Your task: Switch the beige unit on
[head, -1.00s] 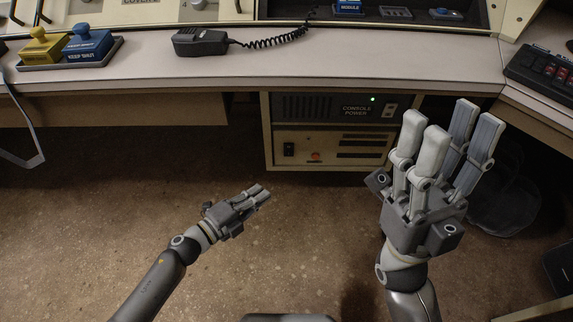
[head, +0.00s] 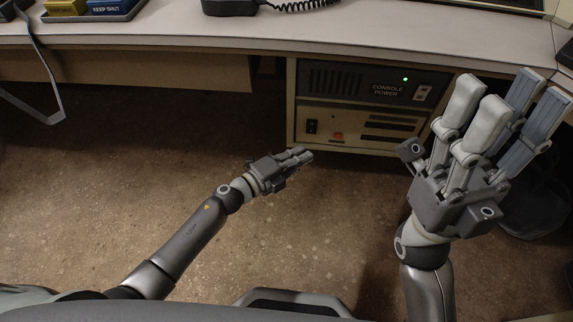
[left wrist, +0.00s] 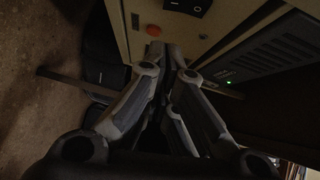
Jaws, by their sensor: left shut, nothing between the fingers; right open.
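The beige unit (head: 352,142) sits under the desk, below a dark unit labelled CONSOLE POWER (head: 375,88). Its front has a black rocker switch (head: 312,126) at the left, an orange-red button (head: 337,136) and dark slots. In the left wrist view the black switch (left wrist: 188,5) is at the top and the orange-red button (left wrist: 153,29) is below it, just beyond my fingers. My left gripper (head: 306,155) is shut and empty, in front of and below the unit's lower left. My right gripper (head: 500,100) is open and empty, raised at the right. Contact by the left fingertips cannot be told.
The CONSOLE POWER unit has a lit green lamp (head: 405,79) and a small pale switch (head: 422,93). The desk (head: 180,38) overhangs both units. A black handset (head: 230,6) lies on it. Open floor (head: 130,170) spreads to the left.

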